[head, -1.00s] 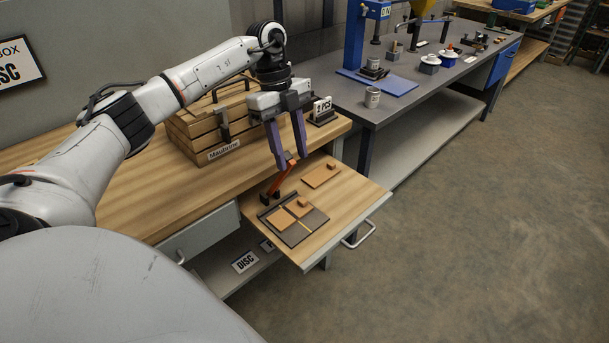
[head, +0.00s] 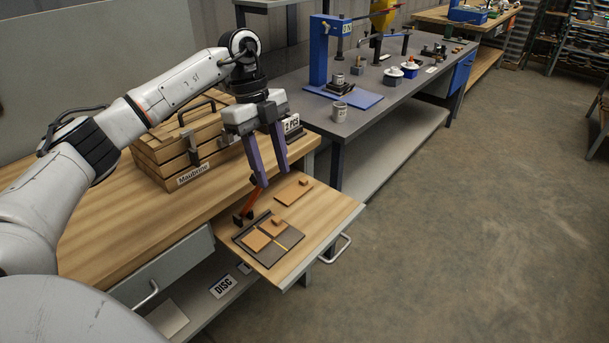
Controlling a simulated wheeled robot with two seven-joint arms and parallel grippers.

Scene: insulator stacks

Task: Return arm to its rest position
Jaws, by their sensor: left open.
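My left arm comes in from the left and reaches over the wooden workbench (head: 95,235). My left gripper (head: 272,181) has two purple fingers spread apart, with nothing between them. It points down above the pulled-out board (head: 318,222), near a small device with an orange lever (head: 252,199). The fingertips look close to the lever, but I cannot tell whether they touch it. My right gripper is not in the view.
A wooden crate (head: 160,160) stands behind my gripper. A dark plate with tan tiles (head: 283,252) lies on the board. The floor at right is clear.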

